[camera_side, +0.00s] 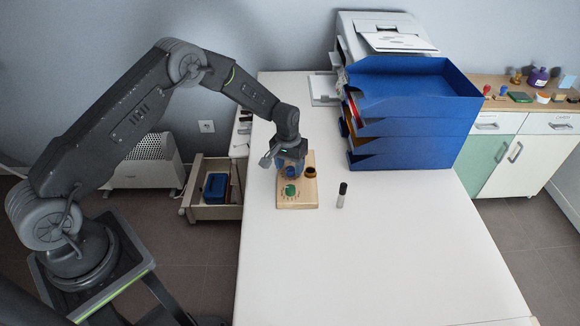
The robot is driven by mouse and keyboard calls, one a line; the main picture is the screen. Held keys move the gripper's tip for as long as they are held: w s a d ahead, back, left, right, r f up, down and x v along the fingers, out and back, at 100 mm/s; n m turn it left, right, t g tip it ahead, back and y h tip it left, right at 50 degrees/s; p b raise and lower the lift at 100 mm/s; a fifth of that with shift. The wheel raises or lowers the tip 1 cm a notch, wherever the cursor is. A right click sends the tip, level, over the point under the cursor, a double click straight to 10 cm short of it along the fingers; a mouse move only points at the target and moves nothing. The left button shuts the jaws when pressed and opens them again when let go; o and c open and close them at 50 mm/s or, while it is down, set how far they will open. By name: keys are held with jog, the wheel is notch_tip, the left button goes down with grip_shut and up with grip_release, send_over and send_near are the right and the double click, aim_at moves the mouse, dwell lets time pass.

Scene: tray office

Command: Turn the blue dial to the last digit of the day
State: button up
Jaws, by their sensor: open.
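A wooden board (305,194) lies on the white table and carries several dials. The blue dial (291,173) is at the board's upper left, partly hidden by my gripper. A green dial (290,190) sits below it, and a dark dial with a brownish rim (310,172) is to its right. My gripper (279,165) is open and points down just over the blue dial. I cannot tell whether its fingers touch the dial. The digits and the dial's setting are too small to read, and I see no readable date.
A dark-capped marker (341,195) stands upright right of the board. Blue stacked trays (412,128) with papers and a printer (385,35) are at the back of the table (400,245). The front of the table is clear. An open drawer (213,211) is at left.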

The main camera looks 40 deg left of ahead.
jog(key=shift+f, duration=0.4)
jog(key=shift+c, duration=0.2)
jog(key=c, duration=0.9)
